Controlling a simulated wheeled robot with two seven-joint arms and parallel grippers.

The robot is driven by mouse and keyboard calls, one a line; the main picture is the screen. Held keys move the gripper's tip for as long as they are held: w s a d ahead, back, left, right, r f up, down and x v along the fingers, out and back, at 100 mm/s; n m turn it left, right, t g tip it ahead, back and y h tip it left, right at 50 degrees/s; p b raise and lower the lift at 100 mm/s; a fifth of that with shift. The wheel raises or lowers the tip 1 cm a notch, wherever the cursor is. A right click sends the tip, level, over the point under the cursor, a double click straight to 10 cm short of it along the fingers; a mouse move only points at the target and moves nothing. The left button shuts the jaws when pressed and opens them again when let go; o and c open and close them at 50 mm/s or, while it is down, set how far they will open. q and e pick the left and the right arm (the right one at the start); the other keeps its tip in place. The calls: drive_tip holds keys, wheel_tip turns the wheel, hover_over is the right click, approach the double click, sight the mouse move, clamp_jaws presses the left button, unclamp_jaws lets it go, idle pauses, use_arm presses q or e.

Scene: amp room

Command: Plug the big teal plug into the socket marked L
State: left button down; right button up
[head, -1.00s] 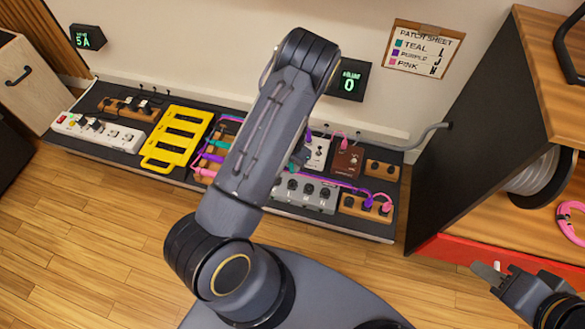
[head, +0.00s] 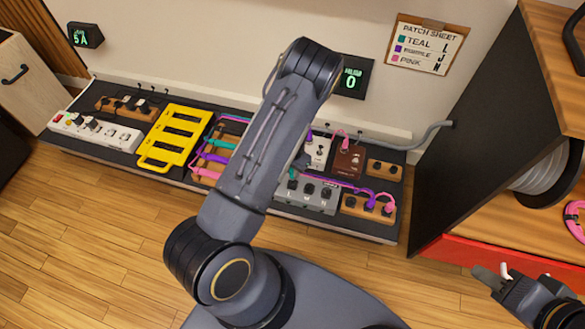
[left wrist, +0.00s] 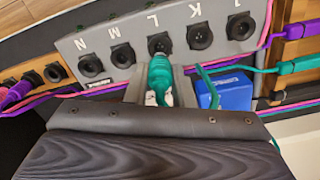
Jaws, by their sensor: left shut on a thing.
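The big teal plug (left wrist: 160,72) is between the fingers of my left gripper (left wrist: 160,90), which is shut on it. Its tip points at the middle socket (left wrist: 160,43) of the grey box (left wrist: 75,48), in a row lettered J to N. By letter order this is L. The tip is at the socket's near edge; I cannot tell whether it has entered. In the head view my left arm hides most of the gripper; a bit of teal (head: 292,174) shows by the grey box (head: 318,205). My right gripper (head: 493,272) is away at the lower right, with no cable in it.
A blue block (left wrist: 225,93) sits right beside my left gripper. Purple, pink and teal cables cross near the box. A yellow rack (head: 178,140), white power strip (head: 95,133) and brown pedal (head: 348,162) share the low platform. The patch sheet (head: 425,45) hangs on the wall.

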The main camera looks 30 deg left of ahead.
use_arm(q)
drive_tip(key=shift+f+b, duration=1.55)
drive_tip(key=shift+f, duration=0.6)
drive_tip(key=c, duration=1.2)
unclamp_jaws()
drive_tip(key=shift+o, duration=0.2)
wheel_tip(320, 180, up, 8)
drive_tip(key=p, duration=0.3)
drive_tip(key=shift+f, duration=0.1)
